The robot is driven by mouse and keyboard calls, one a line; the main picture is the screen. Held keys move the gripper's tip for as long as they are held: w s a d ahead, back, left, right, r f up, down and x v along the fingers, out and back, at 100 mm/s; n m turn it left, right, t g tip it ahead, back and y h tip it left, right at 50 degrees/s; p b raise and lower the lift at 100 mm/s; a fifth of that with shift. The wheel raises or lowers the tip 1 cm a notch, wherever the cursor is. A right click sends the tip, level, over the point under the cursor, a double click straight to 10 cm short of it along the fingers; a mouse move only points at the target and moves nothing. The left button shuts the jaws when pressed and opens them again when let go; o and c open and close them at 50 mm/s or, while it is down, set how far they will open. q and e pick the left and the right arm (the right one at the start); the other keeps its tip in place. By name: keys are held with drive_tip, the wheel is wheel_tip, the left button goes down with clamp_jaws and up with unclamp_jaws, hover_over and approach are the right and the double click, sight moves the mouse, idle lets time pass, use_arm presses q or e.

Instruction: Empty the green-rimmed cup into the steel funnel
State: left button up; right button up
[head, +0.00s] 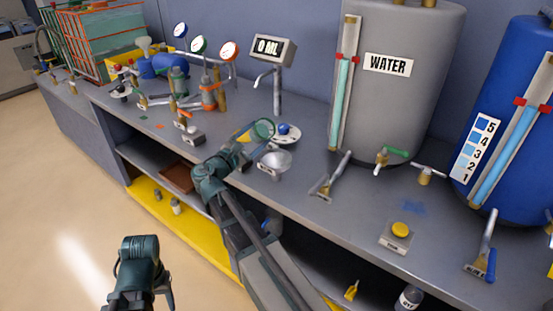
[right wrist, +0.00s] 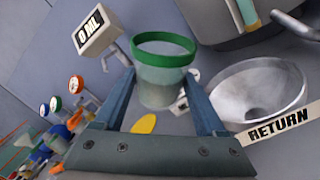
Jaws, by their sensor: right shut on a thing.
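The green-rimmed cup (head: 263,129) is clear and is held above the bench in the head view. It is tilted there, with its mouth toward the right. In the right wrist view the cup (right wrist: 165,72) sits between the two fingers, and its contents are hard to make out. My right gripper (head: 240,139) is shut on the cup's side. The steel funnel (head: 275,160) stands just below and to the right of the cup; it also shows in the right wrist view (right wrist: 235,90), apart from the cup, beside a RETURN label.
A tap with a 0 ML display (head: 268,48) stands behind the cup. A white dish with a blue knob (head: 284,130) is close behind the funnel. The grey WATER tank (head: 395,100) and blue tank (head: 520,110) stand to the right. Gauges and valves (head: 200,46) crowd the left.

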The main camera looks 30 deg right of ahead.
sight(256, 135)
drive_tip(key=shift+r+m+h, duration=0.3)
drive_tip(key=shift+r+m, duration=0.2)
drive_tip(key=shift+m, duration=0.6)
idle(0.4)
drive_tip(key=shift+f+m+h+b, duration=0.3)
drive_tip(key=shift+f+m+b, duration=0.1)
drive_tip(key=shift+m+b, duration=0.55)
idle(0.5)
drive_tip(key=shift+r+m, duration=0.4)
drive_tip(key=shift+m, duration=0.65)
drive_tip(key=shift+s+d+r+m+g+h, duration=0.1)
drive_tip(key=shift+s+r+m+g+h, duration=0.2)
drive_tip(key=shift+m, duration=0.2)
drive_tip(key=shift+s+r+m+g+h, duration=0.1)
drive_tip(key=shift+s+m+h, duration=0.1)
drive_tip(key=shift+s+m, duration=0.25)
idle(0.6)
drive_tip(key=shift+s+r+m+g+h, duration=0.15)
drive_tip(key=shift+r+m+g+h, duration=0.15)
drive_tip(key=shift+m, duration=0.75)
idle(0.3)
drive_tip(key=shift+f, duration=0.1)
